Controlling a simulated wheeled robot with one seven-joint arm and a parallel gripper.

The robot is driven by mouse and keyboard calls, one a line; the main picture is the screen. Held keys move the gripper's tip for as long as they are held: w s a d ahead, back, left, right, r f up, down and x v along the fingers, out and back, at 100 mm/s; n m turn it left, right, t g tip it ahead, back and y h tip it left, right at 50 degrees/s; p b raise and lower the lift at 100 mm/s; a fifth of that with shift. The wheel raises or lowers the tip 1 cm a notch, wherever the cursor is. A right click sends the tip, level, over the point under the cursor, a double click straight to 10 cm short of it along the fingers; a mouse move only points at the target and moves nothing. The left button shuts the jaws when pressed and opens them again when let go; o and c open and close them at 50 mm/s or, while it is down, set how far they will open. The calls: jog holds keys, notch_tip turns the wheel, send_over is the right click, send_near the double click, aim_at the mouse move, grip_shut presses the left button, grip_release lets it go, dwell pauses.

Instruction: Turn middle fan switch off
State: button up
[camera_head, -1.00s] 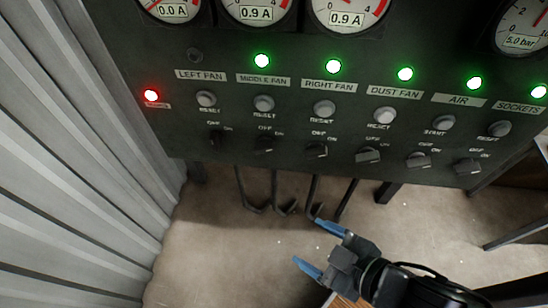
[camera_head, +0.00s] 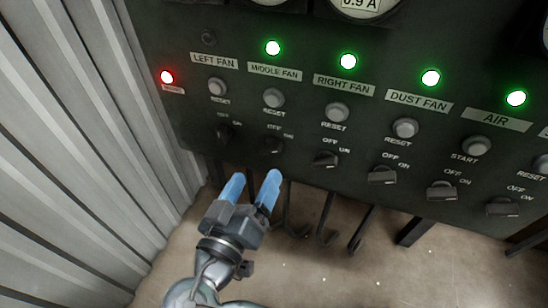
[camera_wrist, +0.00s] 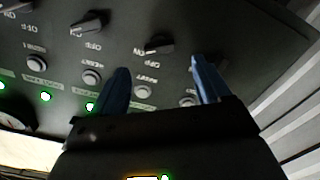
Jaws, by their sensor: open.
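The middle fan switch (camera_head: 273,145) is a small dark knob at the bottom of the panel, under the MIDDLE FAN label (camera_head: 274,72) and its grey reset button (camera_head: 273,98). The green lamp (camera_head: 273,48) above it is lit. The knob's exact angle is hard to tell in the head view. My gripper (camera_head: 253,178) is open and empty, with blue fingers pointing up at the panel just below the knob. In the wrist view the panel is upside down; the switch (camera_wrist: 160,43) lies beyond my gripper (camera_wrist: 160,66), between the fingertip directions, apparently untouched.
The left fan knob (camera_head: 223,132) is close on the left, with a red lamp (camera_head: 167,77) beyond. The right fan knob (camera_head: 325,160) is on the right. A corrugated wall (camera_head: 80,150) stands at left. Dark hooked rods (camera_head: 325,215) hang below the panel.

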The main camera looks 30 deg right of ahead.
aim_at(269, 152)
jog(key=shift+p+x, duration=0.55)
jog(key=shift+x, duration=3.3)
jog(key=c, duration=1)
